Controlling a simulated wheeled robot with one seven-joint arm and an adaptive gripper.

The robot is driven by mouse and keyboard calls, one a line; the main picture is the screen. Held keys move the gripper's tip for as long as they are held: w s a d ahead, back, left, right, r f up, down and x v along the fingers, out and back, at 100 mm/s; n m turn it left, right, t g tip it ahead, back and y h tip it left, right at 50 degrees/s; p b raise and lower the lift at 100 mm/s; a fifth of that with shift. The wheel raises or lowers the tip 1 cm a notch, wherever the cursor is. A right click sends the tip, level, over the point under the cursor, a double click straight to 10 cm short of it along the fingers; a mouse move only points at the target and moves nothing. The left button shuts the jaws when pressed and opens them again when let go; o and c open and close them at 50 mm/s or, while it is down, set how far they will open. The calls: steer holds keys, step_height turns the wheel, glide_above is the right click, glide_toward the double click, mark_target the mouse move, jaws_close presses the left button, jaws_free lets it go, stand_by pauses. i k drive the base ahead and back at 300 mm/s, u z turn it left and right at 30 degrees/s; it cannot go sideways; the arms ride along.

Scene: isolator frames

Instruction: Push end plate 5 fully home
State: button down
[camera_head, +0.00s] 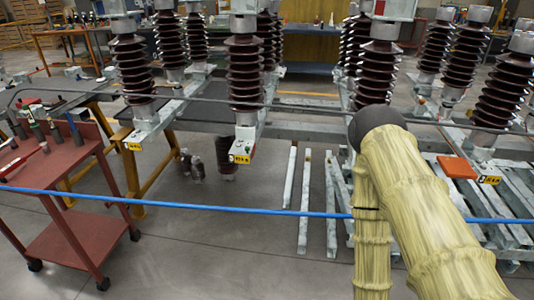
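Several frames with dark brown ribbed insulator columns stand across the view. Yellow labels mark the ends of their grey beams: a left label (132,146), a middle label (240,158) and a right label (488,180). The label numbers are too small to read surely, so I cannot tell which is end plate 5 or how far in it sits. A small white box with a red spot (243,147) is at the middle beam end. My arm, in a pale yellow sleeve, rises at the right and bends down at a dark joint. My gripper is not in view.
A blue rail (270,209) crosses the whole front. A red tool cart (62,165) stands at the left by a yellow trestle (150,175). Grey beams (305,205) lie on the floor right of centre. An orange block (456,167) sits at the right. Floor shows front centre.

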mark_target(241, 155)
steer(key=z, duration=0.4)
steer(key=i, duration=0.95)
steer(key=u, duration=0.65)
